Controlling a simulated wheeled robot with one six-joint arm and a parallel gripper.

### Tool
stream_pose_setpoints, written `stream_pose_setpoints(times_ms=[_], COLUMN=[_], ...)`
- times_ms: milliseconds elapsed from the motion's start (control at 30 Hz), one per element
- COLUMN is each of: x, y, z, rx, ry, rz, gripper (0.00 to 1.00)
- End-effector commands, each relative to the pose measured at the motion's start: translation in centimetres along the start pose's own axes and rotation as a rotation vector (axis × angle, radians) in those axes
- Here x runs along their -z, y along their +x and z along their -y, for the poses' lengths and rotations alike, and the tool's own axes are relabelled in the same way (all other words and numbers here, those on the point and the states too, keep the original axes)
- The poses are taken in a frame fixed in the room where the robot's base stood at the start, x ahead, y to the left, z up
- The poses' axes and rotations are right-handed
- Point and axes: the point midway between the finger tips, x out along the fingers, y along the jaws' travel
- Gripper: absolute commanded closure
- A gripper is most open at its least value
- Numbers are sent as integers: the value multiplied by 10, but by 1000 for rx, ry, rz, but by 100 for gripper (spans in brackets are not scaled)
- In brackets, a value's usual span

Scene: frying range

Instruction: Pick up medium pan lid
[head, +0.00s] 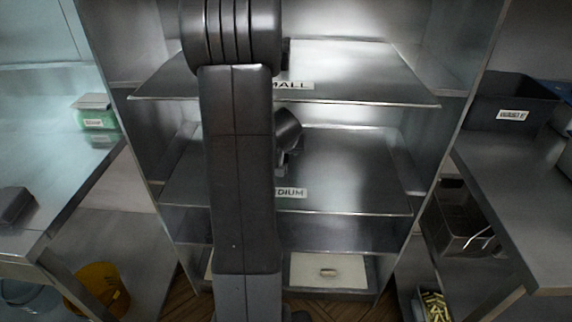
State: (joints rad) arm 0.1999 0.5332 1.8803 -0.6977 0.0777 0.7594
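No pan lid can be made out on the medium shelf (345,185), whose label is partly covered by my arm and reads "DIUM". The part of this shelf behind my arm is hidden. My gripper (283,168) shows only in part beside the arm, over the medium shelf and below the small shelf. Its fingers are too dark and too hidden to tell whether they are open or shut, and I see nothing held in it.
The small shelf (370,75) is above and looks bare where visible. A pale panel with a small handle (328,272) lies at the bottom. Counters flank the rack, with a green-sided container (95,118) left and a dark labelled bin (510,100) right. A yellow bucket (103,287) stands lower left.

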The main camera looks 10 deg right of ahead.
Motion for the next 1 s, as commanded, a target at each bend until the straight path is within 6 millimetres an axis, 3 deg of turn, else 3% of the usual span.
stream_pose_setpoints(times_ms=[167,400,1000], x=[1,1,0], y=[-1,-1,-1], z=[0,0,0], rx=[0,0,0], ry=[0,0,0], rz=[-1,-1,-1], gripper=[58,100,100])
